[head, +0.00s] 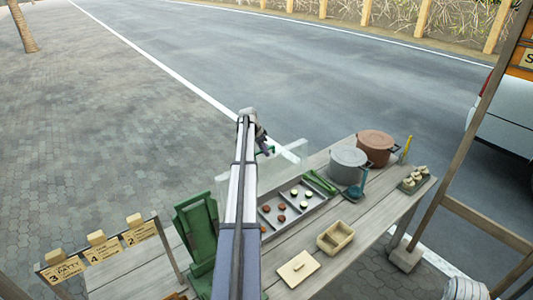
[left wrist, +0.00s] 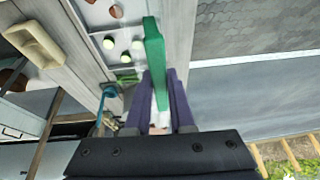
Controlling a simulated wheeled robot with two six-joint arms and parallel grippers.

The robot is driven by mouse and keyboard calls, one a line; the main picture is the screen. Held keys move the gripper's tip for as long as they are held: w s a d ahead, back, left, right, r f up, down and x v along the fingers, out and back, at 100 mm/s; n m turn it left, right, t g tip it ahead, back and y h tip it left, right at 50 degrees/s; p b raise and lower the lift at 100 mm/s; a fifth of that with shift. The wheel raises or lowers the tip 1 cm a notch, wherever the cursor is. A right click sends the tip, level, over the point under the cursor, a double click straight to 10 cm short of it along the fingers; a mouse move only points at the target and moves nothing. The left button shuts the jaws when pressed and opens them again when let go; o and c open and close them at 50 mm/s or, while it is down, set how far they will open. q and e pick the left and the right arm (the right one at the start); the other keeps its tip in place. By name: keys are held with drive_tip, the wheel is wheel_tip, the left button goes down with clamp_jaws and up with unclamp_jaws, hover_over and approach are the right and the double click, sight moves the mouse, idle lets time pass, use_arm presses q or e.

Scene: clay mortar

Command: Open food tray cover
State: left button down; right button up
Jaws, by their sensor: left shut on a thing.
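The food tray (head: 268,214) sits on the wooden counter, with several red and pale round pieces in its compartments. Its clear cover (head: 288,160) looks raised along the tray's far side; its exact tilt is hard to tell. A green handle bar (head: 270,150) is at the cover's edge. My left gripper (head: 262,147) is at this handle, its arm crossing in front of the tray's left part. In the left wrist view, the purple fingers (left wrist: 160,78) are shut on the green handle (left wrist: 153,50), with tray pieces beyond. My right gripper is not in view.
A grey pot (head: 348,165) and a brown pot (head: 376,146) stand right of the tray. A wooden box (head: 335,237) and a board (head: 298,268) lie in front. A green chair-like object (head: 198,228) is at left. Open road lies behind.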

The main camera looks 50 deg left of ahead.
use_arm(q)
drive_tip(key=shift+a, duration=0.1)
drive_tip(key=c, duration=0.8)
unclamp_jaws()
drive_tip(key=shift+r, duration=0.15)
drive_tip(key=p+v, duration=0.7)
drive_tip(key=shift+s+r, duration=0.2)
drive_tip(key=shift+r, duration=0.1)
drive_tip(key=shift+f, duration=0.1)
